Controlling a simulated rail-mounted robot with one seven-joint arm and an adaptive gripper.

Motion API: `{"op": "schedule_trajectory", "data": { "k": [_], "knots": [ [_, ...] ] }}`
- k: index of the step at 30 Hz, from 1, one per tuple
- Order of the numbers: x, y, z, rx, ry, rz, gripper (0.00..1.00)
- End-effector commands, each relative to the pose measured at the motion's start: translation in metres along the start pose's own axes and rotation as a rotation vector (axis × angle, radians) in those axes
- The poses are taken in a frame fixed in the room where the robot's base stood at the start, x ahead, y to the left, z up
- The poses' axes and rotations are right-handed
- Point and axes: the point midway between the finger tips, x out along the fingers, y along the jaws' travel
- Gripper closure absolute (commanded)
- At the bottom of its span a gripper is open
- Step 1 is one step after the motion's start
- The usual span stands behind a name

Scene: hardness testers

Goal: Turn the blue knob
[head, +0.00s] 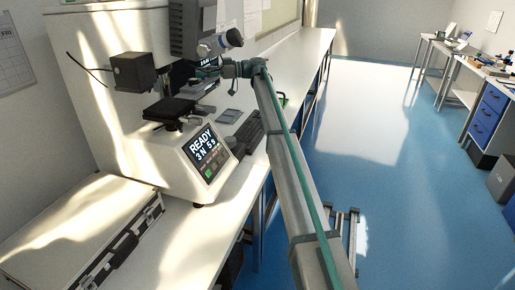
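The hardness tester (182,150) stands on the white bench at the left, with a lit screen (206,146) reading READY. Its eyepiece (230,39) sticks out to the right of the dark upper head. I cannot clearly make out the blue knob; the area beside the dark head is partly covered by my wrist. My gripper (205,72) is at the end of my arm, close to the right side of the tester, below the eyepiece. Its fingers are small and dark against the machine, so I cannot tell their opening or whether they touch anything.
A keyboard (246,136) lies on the bench right of the tester, partly behind my arm. A flat case (75,228) lies at the front left. Blue floor (420,215) is open at the right, with another bench and blue drawers (486,113) beyond.

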Motion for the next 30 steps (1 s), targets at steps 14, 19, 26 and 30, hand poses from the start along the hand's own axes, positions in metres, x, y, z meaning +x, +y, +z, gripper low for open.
{"op": "schedule_trajectory", "data": {
  "k": [14,19,26,30],
  "knots": [
    [-0.0001,-0.0006,0.0073,-0.002,0.0,0.09,0.62],
    [0.0,-0.001,0.0069,-0.002,0.0,0.135,0.62],
    [0.0003,-0.0026,0.0075,-0.002,0.0,0.229,0.62],
    [0.001,-0.0065,0.0027,-0.003,0.001,0.36,0.62]
  ]
}}
